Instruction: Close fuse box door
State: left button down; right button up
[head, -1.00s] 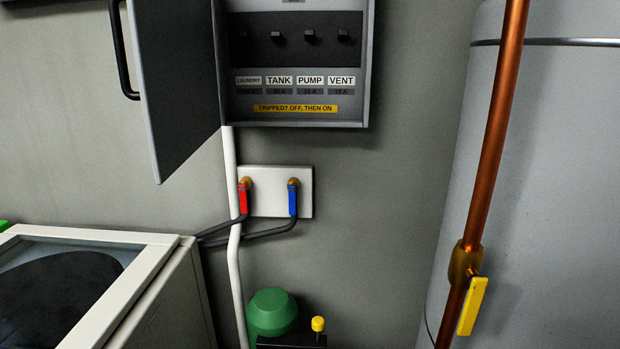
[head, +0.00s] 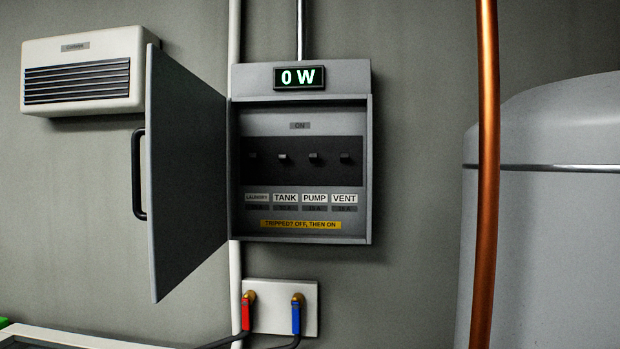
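The grey fuse box (head: 305,232) is on the wall in the middle of the head view. Its door (head: 185,170) is hinged on the left side and stands wide open, swung out toward me. A black bar handle (head: 138,174) is on the door's outer face, at its left. Inside the box are several black switches above labels reading LAUNDRY, TANK, PUMP and VENT, and a yellow strip. A display (head: 300,77) on top reads 0 W. Neither of my grippers is in view.
A vertical copper pipe (head: 487,180) stands right of the box, in front of a large grey tank (head: 560,220). A white wall unit (head: 85,70) hangs left of the door. Below the box is a white plate (head: 273,312) with a red and a blue valve.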

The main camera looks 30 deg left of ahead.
aim_at(185, 130)
jog(key=z, duration=1.15)
jog(key=k, duration=1.95)
jog(key=u, duration=1.8)
jog(key=k, duration=0.3)
jog(key=z, duration=0.15)
jog(key=i, duration=0.85)
jog(key=u, duration=0.85)
